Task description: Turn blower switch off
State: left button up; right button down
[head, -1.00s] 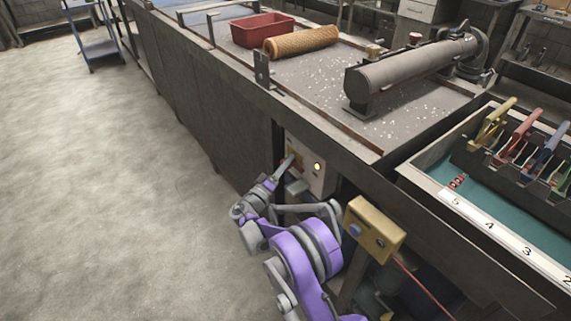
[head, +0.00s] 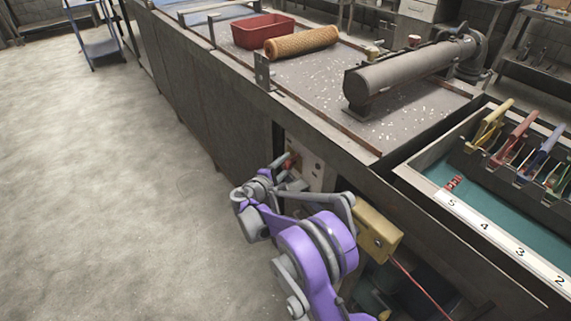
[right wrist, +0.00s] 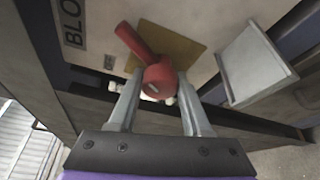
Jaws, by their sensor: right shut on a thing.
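The red blower switch (right wrist: 160,78) has a round hub and a lever that points up and to the left in the right wrist view. It sits on a tan plate (right wrist: 182,46) on a pale panel (right wrist: 100,25), with part of a label reading "BLO" (right wrist: 71,22) beside it. The switch also shows in the head view (head: 292,158). My right gripper (head: 283,165) is at the panel, its two fingers on either side of the hub and shut on it. A small lamp (head: 317,168) on the panel looks dark. My left gripper is out of view.
A yellow control box (head: 376,232) stands close to the right of my arm. The bench wall (head: 220,130) runs along the panel. A grey flap (right wrist: 255,65) juts out right of the switch. The floor (head: 100,200) at left is clear.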

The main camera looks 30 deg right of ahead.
jog(key=n+g+y, duration=0.1)
jog(key=n+g, duration=0.1)
jog(key=n, duration=0.3)
jog(key=shift+f, duration=0.1)
jog(key=shift+g, duration=0.3)
dwell(0.4)
jog(key=shift+c, duration=1.7)
grip_release()
jog(key=p+v, duration=0.1)
jog(key=v, duration=1)
jog(key=shift+p, duration=0.35)
jog(key=shift+s+d, duration=0.1)
jog(key=shift+d, duration=0.05)
